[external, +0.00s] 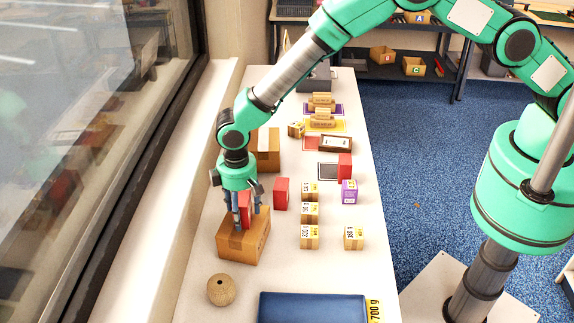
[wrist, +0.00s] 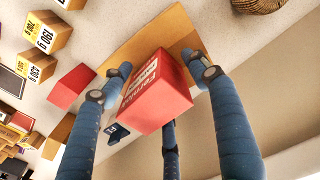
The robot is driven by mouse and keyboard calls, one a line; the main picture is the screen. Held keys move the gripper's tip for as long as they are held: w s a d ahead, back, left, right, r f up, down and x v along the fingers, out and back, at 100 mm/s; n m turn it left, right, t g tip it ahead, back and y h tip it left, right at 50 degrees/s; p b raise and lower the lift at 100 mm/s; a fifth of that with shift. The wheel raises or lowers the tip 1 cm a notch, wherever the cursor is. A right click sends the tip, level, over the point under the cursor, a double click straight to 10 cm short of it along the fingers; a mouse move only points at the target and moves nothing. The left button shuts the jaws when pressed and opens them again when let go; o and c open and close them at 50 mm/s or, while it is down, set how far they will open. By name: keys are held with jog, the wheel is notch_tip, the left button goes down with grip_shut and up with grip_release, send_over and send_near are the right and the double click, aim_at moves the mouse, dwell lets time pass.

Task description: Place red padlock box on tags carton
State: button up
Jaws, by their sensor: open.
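My gripper (external: 247,214) is open around a red box (external: 245,202) on top of a brown carton (external: 234,246) at the near left of the table. In the wrist view the red box (wrist: 158,90) has white print that I cannot read fully. It stands between the blue fingers, with the tan carton top (wrist: 172,24) behind it. The box appears to rest on the carton. The fingers hide part of the box in the external view. I cannot read any tags label on the carton.
A second red box (external: 281,192) stands behind the carton, and a third (external: 345,167) further right. A larger carton (external: 267,149) is behind. Several small labelled boxes (external: 309,237) stand to the right. A round woven ball (external: 221,290) and blue tray (external: 312,308) are in front.

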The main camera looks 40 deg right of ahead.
jog(key=shift+r, duration=0.15)
notch_tip(320, 180, up, 12)
jog(key=shift+s+f+b, duration=0.1)
jog(key=shift+s+b, duration=0.05)
jog(key=shift+b, duration=0.8)
jog(key=shift+a, duration=0.1)
dwell(0.4)
